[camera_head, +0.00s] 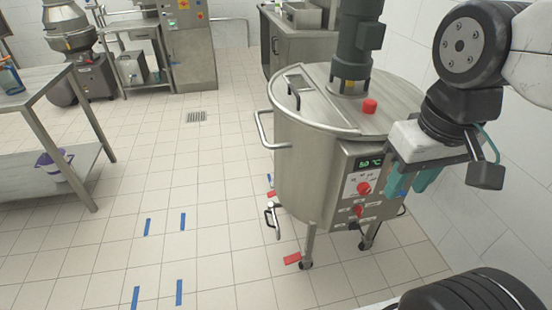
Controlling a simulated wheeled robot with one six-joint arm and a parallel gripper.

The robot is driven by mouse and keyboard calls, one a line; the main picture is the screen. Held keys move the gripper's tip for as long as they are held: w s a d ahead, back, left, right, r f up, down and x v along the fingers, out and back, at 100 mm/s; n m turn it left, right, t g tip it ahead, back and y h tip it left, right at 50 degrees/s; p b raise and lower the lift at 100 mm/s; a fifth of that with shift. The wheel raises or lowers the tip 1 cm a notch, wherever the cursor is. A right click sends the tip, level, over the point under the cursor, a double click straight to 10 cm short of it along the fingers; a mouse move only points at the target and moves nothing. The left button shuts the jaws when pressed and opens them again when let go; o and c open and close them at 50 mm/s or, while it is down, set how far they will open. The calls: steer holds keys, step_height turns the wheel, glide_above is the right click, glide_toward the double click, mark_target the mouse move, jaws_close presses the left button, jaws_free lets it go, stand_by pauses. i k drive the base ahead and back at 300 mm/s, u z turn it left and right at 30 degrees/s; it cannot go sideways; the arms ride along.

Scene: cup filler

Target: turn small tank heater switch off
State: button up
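The small tank (310,160) is a round steel vessel on legs with wheels, right of centre. Its control box (345,200) faces front right. A green display (369,163) reads about 50 °C. Below it is a red knob (363,188) on a white plate, and a second red switch (358,211) sits lower. The labels are too small to read, so I cannot tell which is the heater switch or its setting. My gripper (414,182) has teal fingers, seemingly apart and empty, just right of the control box. They hide its right part, and contact is unclear.
A red button (369,106) and a motor (358,45) are on the tank lid. A curved handle (262,130) and a valve (272,218) stick out at left. A steel table (40,90) stands far left. The tiled floor between is open, with blue tape marks.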

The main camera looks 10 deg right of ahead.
mark_target(359, 209)
steer(key=z, duration=0.85)
steer(key=k, duration=0.7)
steer(key=u, duration=0.8)
